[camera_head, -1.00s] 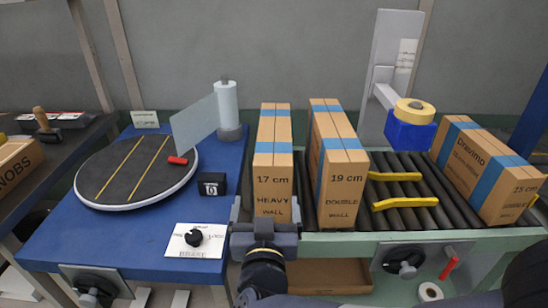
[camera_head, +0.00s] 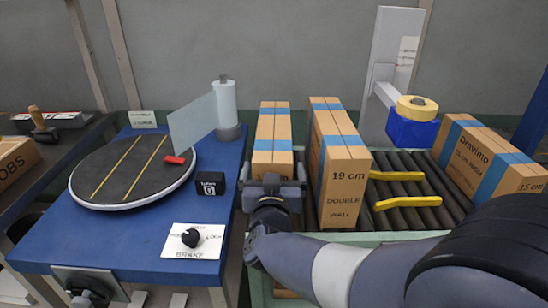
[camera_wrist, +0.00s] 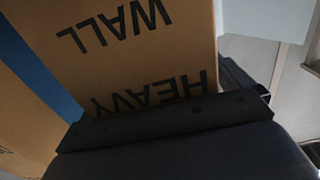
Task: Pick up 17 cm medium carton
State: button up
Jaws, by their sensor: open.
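The 17 cm carton (camera_head: 272,140) is a tall, narrow brown box with a blue tape band, standing upright at the left end of the roller conveyor. My gripper (camera_head: 273,174) is open at its near face, with one finger toward each side of the box, and hides the lower front and its label. In the wrist view the carton (camera_wrist: 150,50) is close up, with "HEAVY WALL" upside down above my dark gripper (camera_wrist: 165,120). I cannot tell whether the fingers touch it.
The 19 cm double wall carton (camera_head: 345,185) stands close on the right, leaving a narrow gap. The blue table (camera_head: 110,235) with a round turntable (camera_head: 85,185) is left.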

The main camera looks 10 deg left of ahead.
jog(key=shift+c, duration=0.6)
jog(key=c, duration=1.3)
jog(key=shift+r, duration=0.15)
jog(key=shift+c, duration=0.5)
